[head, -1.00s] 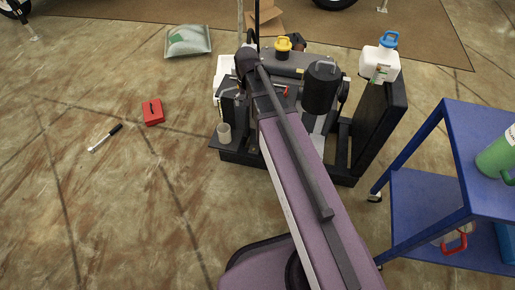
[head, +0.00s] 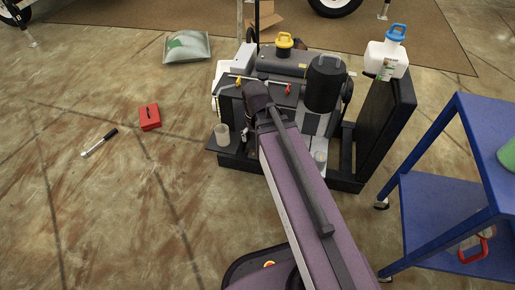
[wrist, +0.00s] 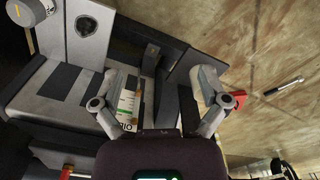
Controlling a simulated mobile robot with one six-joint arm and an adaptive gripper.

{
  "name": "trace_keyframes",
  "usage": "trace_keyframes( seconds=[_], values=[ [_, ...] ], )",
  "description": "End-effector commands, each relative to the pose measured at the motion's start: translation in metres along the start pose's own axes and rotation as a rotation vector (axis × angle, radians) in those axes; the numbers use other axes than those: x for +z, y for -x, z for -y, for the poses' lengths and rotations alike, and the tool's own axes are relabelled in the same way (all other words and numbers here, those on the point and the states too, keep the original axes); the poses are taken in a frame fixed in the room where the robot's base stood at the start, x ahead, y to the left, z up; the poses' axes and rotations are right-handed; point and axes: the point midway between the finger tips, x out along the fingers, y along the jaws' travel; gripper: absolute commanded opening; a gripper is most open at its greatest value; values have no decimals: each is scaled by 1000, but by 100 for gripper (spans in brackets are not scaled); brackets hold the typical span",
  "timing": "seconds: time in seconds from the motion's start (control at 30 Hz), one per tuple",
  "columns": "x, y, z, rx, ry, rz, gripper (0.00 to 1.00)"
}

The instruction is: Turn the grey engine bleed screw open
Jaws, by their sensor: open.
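The dark grey engine (head: 280,64) stands on a black base, with a black cylinder (head: 325,84) at its right and a yellow cap (head: 284,41) on top. I cannot make out the grey bleed screw for certain in either view. In the wrist view, a dark round part (wrist: 86,25) sits on a grey panel at upper left; I cannot tell what it is. My gripper (wrist: 155,82) is open in the wrist view, its fingers apart over the engine unit, nothing held. A white labelled item (wrist: 128,106) shows beside the left finger. In the head view my arm hides the gripper.
A white jug (head: 388,58) with a blue cap stands by a black upright panel (head: 388,118). A blue cart (head: 432,212) is at right. A red box (head: 149,117), a wrench-like tool (head: 99,143) and a grey-green bag (head: 187,46) lie on the open floor at left.

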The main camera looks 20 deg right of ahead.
Motion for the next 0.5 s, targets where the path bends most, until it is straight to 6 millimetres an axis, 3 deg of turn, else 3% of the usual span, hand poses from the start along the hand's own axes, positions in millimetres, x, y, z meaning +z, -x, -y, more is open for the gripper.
trace_keyframes(
  seconds=[0.2, 0.5],
  values=[
    [17, -15, -1, 0, 30, 0, 94],
    [21, -18, -1, 0, 43, 0, 94]
  ],
)
